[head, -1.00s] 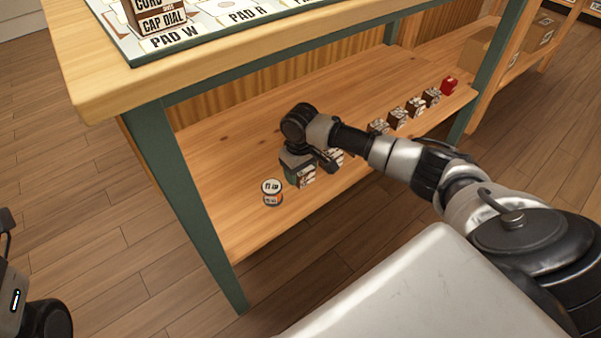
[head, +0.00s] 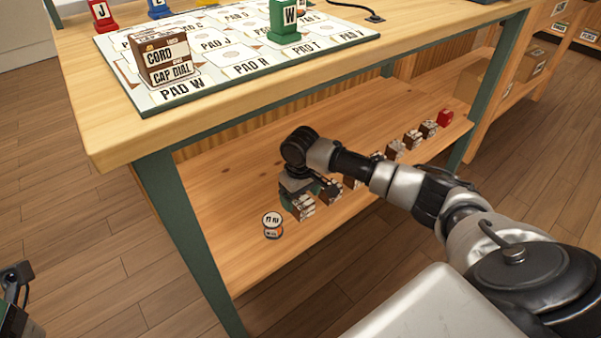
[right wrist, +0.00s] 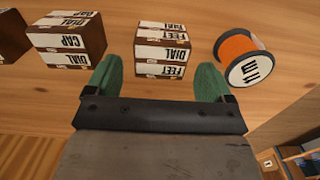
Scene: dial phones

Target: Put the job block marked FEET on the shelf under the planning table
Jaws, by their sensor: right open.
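The FEET block (right wrist: 160,50) is a brown block with white labels reading FEET and DIAL. It sits on the wooden shelf (head: 235,180) under the planning table. My right gripper (right wrist: 156,80) is open, its green fingers on either side of the block's near end. I see a gap at each side and cannot tell how deep the fingers reach. In the head view the same block (head: 303,207) shows just below my right gripper, partly covered by it. At the lower left edge a dark part of my left arm shows; its jaws are not clear.
An orange spool with a white label (right wrist: 240,58) lies right of the block. A CAP DIAL block (right wrist: 68,42) is to its left. More blocks and a red piece (head: 445,118) line the shelf. A CORD / CAP DIAL block (head: 163,62) stands on PAD W on the tabletop (head: 110,130).

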